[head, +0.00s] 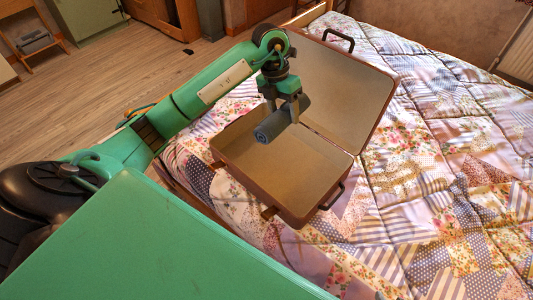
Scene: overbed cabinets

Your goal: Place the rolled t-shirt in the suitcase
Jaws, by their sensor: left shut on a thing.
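The rolled t-shirt (273,128) is a dark blue-grey roll. My left gripper (282,113) is shut on it and holds it above the open suitcase. The suitcase (290,192) lies on the bed with a brown shell and beige lining. Its lid (345,97) stands open at the back right, and its bottom half looks empty where I can see into it. Part of the back left of the suitcase is hidden behind the roll and my gripper. My right gripper is not in view.
The bed (440,170) has a patchwork quilt and is clear to the right of the suitcase. Wooden floor (90,105) lies at the left. A green cabinet (88,25) and a small wooden chair (32,38) stand at the back left.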

